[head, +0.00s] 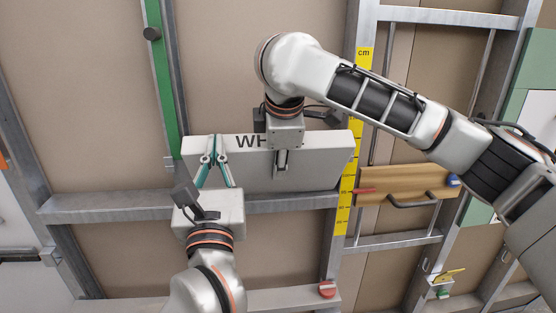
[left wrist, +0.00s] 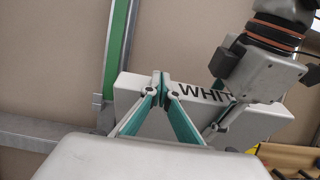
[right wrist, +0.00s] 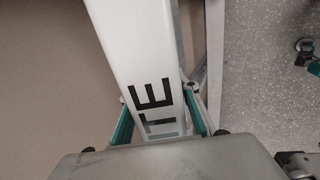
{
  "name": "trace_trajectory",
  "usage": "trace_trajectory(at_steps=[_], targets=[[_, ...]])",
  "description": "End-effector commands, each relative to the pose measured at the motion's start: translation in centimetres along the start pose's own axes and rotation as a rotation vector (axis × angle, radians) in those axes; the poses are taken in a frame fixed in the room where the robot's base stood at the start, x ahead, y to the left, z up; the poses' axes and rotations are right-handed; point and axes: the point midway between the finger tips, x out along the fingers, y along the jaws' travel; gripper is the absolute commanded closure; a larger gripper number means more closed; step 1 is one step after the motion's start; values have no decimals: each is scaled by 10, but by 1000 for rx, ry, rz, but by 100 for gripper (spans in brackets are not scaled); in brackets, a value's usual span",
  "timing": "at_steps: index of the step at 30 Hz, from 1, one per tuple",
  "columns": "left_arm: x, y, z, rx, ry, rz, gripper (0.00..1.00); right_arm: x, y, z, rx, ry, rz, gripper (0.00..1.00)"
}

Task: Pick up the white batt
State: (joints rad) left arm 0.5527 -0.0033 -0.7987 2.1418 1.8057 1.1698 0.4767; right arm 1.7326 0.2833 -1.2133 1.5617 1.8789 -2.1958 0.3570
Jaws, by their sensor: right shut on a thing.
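The white batt (head: 240,178) is a pale slab with dark lettering starting "WH", held level in front of the wall frame. It also shows in the left wrist view (left wrist: 130,95) and the right wrist view (right wrist: 125,45). My right gripper (head: 281,168) comes down over its top edge and is shut on it. In the right wrist view its teal-lined fingers (right wrist: 163,115) stand either side of the batt. My left gripper (head: 215,138) is at the batt's left part, its fingertips close together by the top edge. In the left wrist view these tips (left wrist: 161,76) meet, with nothing clearly between them.
Metal studs and rails frame tan panels. A green upright (head: 162,75) stands left of the batt and a yellow centimetre scale (head: 346,205) right of it. A wooden board with a dark handle (head: 410,187) is further right. A red round thing (head: 327,289) sits low.

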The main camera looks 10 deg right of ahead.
Motion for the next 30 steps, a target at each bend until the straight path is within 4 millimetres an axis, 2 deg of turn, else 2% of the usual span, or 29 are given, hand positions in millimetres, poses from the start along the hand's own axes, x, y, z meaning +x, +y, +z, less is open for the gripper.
trace_trajectory(at_steps=[1,6,13,17,20,30], targets=[[0,-1,-10,-1,24,0,100,3,-3,-1,-4,2,-7,98],[4,0,1,0,20,0,100,3,-4,-2,-5,3,-8,98],[4,0,5,0,12,1,100,4,-4,-2,-6,2,-11,98],[-3,-1,5,-1,11,-1,100,5,-5,-2,-6,1,-13,98],[-16,-1,5,-1,12,-1,100,5,-5,-2,-6,1,-14,98],[-84,-1,4,0,16,-1,100,6,-6,-2,-7,1,-17,98]])
